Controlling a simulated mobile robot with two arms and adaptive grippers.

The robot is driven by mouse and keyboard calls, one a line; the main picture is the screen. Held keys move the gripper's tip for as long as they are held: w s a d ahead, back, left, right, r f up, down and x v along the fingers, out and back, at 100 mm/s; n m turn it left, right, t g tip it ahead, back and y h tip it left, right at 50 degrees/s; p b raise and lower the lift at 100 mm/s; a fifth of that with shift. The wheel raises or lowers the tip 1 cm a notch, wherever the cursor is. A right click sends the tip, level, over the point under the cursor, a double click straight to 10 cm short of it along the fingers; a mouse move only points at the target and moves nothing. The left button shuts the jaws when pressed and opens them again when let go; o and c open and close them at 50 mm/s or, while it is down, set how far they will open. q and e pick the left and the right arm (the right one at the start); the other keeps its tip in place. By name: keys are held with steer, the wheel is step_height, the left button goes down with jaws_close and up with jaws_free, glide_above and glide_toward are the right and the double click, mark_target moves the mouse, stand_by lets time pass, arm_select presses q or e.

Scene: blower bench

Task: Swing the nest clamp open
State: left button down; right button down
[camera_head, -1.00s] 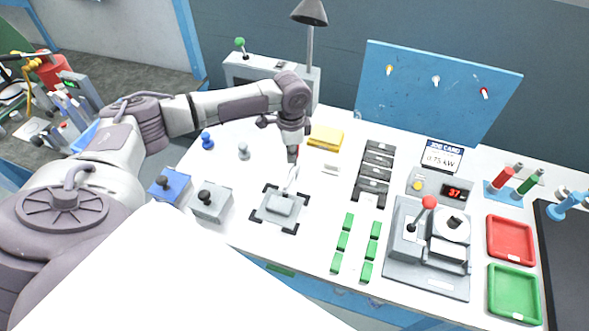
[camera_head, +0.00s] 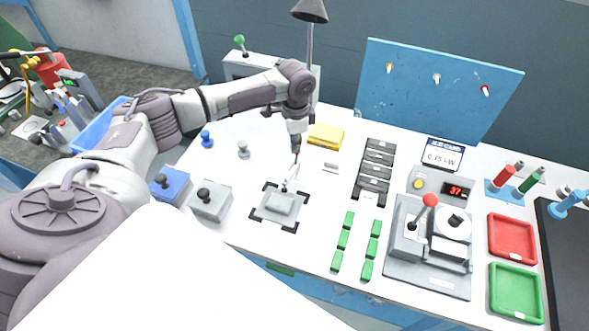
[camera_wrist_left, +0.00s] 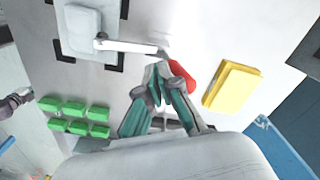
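The nest clamp shows in the left wrist view as a pale bar (camera_wrist_left: 130,47) with a red handle (camera_wrist_left: 180,77). The bar's far end lies over the grey block of the nest (camera_wrist_left: 84,28). In the head view the nest (camera_head: 280,204) sits between black corner marks, and the clamp's bar (camera_head: 292,179) rises behind it. My left gripper (camera_wrist_left: 159,72) has its teal fingers drawn together at the tips, right beside the bar's handle end and the red handle. Contact with the handle is unclear. It also shows in the head view (camera_head: 297,158). My right gripper is out of view.
A yellow block (camera_head: 326,135) lies behind the nest. Blue (camera_head: 172,187) and grey (camera_head: 211,205) knobbed boxes stand left of it. Several green blocks (camera_head: 342,241) lie to the right, with a red-knobbed lever fixture (camera_head: 430,262) beyond them.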

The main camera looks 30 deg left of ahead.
arm_select(q)
steer(key=shift+w+a, duration=0.15)
steer(key=shift+w, duration=0.5)
steer(key=shift+w+a+b, duration=0.15)
steer(key=shift+w+b, duration=0.3)
step_height(320, 180, up, 8)
steer(key=w+p, duration=0.2)
steer(key=p, duration=0.5)
steer(key=shift+w+a+p, duration=0.3)
steer(key=shift+w+p, duration=0.05)
steer(key=shift+p, duration=0.05)
stand_by(1.1)
stand_by(0.3)
